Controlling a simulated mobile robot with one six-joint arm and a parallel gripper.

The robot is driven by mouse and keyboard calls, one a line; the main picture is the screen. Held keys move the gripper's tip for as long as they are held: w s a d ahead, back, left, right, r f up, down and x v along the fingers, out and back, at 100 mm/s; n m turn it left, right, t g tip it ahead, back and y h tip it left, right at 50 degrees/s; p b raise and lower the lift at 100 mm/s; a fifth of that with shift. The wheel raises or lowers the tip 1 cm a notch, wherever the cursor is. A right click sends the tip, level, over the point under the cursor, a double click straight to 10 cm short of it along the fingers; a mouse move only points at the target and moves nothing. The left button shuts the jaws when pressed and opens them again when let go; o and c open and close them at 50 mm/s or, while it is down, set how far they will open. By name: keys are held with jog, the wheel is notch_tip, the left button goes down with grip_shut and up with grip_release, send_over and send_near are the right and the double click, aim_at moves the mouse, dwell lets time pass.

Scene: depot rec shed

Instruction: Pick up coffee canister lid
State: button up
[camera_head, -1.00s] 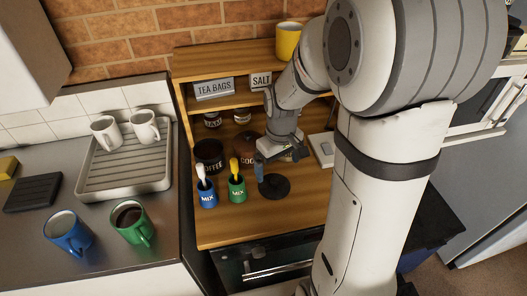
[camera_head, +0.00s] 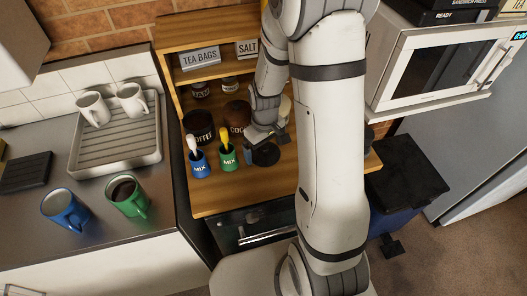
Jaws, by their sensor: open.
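The coffee canister (camera_head: 200,132) is dark, labelled COFFEE, and stands at the left on the wooden shelf unit's lower board. Its top looks open. A round black lid (camera_head: 265,155) lies flat on the board, right of the green MIX cup. I take it to be the canister lid. My gripper (camera_head: 264,141) is open, pointing down right at the lid's far side and overlapping it in the picture. I cannot tell whether the fingers touch it. A brown canister (camera_head: 237,113) stands behind, partly hidden by my gripper.
A blue MIX cup (camera_head: 199,163) and a green MIX cup (camera_head: 229,158), each with a spoon, stand close left of the lid. A pale canister is partly hidden behind my arm. The board's front (camera_head: 235,198) is clear. A microwave (camera_head: 440,65) is at right.

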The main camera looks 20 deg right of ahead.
jog(key=shift+c, duration=0.5)
jog(key=shift+s, duration=0.1)
jog(key=c, duration=1.1)
